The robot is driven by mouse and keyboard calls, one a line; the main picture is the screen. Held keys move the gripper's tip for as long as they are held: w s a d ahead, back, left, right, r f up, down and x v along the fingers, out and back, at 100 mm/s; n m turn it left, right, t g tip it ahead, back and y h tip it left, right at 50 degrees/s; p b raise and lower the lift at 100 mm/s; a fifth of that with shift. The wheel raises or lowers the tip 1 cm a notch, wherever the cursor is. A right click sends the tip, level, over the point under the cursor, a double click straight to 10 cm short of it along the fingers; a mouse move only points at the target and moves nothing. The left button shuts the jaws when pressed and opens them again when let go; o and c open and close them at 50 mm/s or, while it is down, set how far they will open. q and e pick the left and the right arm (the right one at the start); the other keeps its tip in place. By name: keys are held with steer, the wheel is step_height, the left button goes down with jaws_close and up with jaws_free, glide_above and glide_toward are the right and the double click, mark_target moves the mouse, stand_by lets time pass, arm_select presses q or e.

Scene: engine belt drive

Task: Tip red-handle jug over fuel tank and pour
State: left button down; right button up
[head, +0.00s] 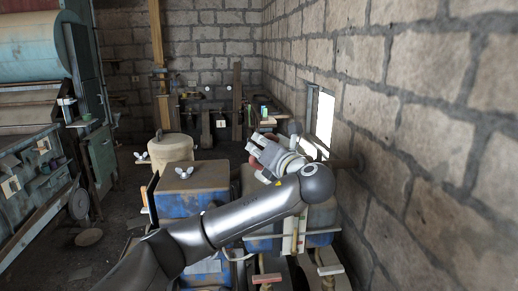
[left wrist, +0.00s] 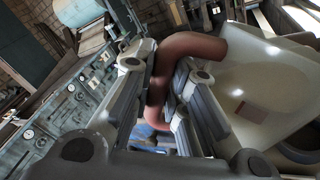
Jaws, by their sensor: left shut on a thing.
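My left gripper (head: 264,156) reaches in over the blue engine parts in the head view. In the left wrist view its fingers (left wrist: 166,75) are shut around the curved red-brown handle (left wrist: 197,45) of the jug. The cream jug body (left wrist: 268,92) fills the right of that view and looks tilted there. In the head view the jug is mostly hidden by my gripper and wrist. Worn blue boxes with brown tops (head: 190,176) stand below and left of the gripper. I cannot tell which part is the fuel tank, nor whether liquid is flowing. My right gripper is not in view.
A cream rounded container (head: 172,150) stands behind the blue boxes. A stone-block wall (head: 420,130) with a bright window (head: 323,118) is close on the right. Teal machinery (head: 32,150) stands on the left, with dark open floor (head: 75,255) beside it.

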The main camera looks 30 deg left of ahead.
mark_target(280, 139)
arm_select(q)
steer(key=shift+w+d+r+m, duration=0.1)
steer(key=shift+w+r+m, duration=0.15)
steer(key=shift+r+m, duration=0.25)
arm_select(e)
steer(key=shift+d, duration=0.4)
arm_select(q)
steer(key=shift+w+m, duration=0.1)
steer(key=shift+m, duration=0.3)
steer(key=shift+d, duration=0.1)
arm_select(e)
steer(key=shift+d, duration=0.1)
arm_select(q)
steer(key=shift+w+d+r+m, duration=0.25)
steer(key=shift+w+m, duration=0.3)
steer(key=shift+m, duration=0.35)
steer(key=shift+w+d+m, duration=0.25)
steer(key=shift+w+m, duration=0.1)
steer(key=shift+m, duration=0.15)
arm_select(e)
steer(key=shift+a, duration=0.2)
arm_select(q)
steer(key=shift+w+d+m, duration=0.2)
steer(key=shift+w+m, duration=0.2)
steer(key=shift+m, duration=0.1)
steer(key=shift+w+d, duration=0.15)
steer(key=shift+w, duration=0.05)
